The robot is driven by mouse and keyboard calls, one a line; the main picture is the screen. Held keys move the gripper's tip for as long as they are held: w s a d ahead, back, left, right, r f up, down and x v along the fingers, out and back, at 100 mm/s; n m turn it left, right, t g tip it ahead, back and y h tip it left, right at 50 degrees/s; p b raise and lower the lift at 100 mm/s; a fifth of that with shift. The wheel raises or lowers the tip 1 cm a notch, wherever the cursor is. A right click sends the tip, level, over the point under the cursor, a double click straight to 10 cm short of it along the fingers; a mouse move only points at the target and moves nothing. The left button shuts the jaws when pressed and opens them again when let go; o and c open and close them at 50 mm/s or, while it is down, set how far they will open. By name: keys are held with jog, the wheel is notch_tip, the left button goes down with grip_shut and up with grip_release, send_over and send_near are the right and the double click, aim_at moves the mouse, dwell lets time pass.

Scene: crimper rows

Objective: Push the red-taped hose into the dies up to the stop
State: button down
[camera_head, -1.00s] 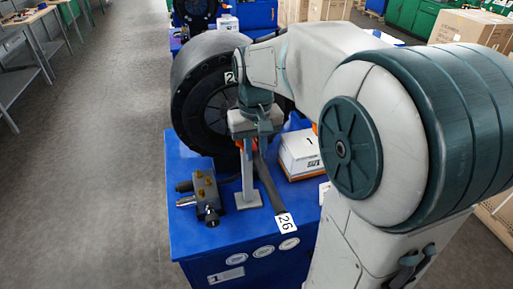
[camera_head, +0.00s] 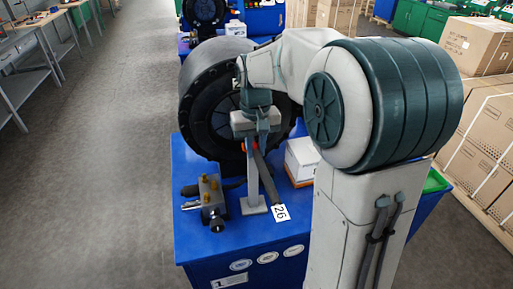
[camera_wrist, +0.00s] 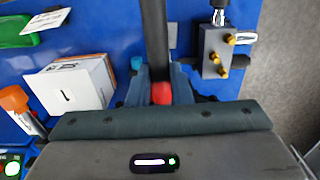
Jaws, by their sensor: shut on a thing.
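The black hose (camera_head: 266,178) hangs from my gripper (camera_head: 256,140) toward the front of the blue bench, with a white tag marked 26 (camera_head: 281,213) at its lower end. In the wrist view, the red tape (camera_wrist: 162,93) sits between the fingers of my gripper (camera_wrist: 160,85), which is shut on the hose. The hose (camera_wrist: 154,35) runs from there to the top edge. The large round black crimper (camera_head: 212,110) stands just behind my gripper. Its dies and the hose's far end are hidden, so I cannot tell whether the hose is in them.
A grey post on a foot (camera_head: 254,208) stands beside the hose. A valve block with brass fittings (camera_head: 210,196) is left of it. A white box (camera_head: 302,157) is on the right; the wrist view also shows an orange-capped bottle (camera_wrist: 20,105). The aisle (camera_head: 110,150) is clear.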

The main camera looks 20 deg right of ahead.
jog(key=shift+f+b, duration=0.3)
jog(key=shift+f, duration=0.1)
dwell(0.3)
grip_release()
dwell(0.5)
jog(key=shift+r+p, duration=2.75)
jog(key=shift+r, duration=0.8)
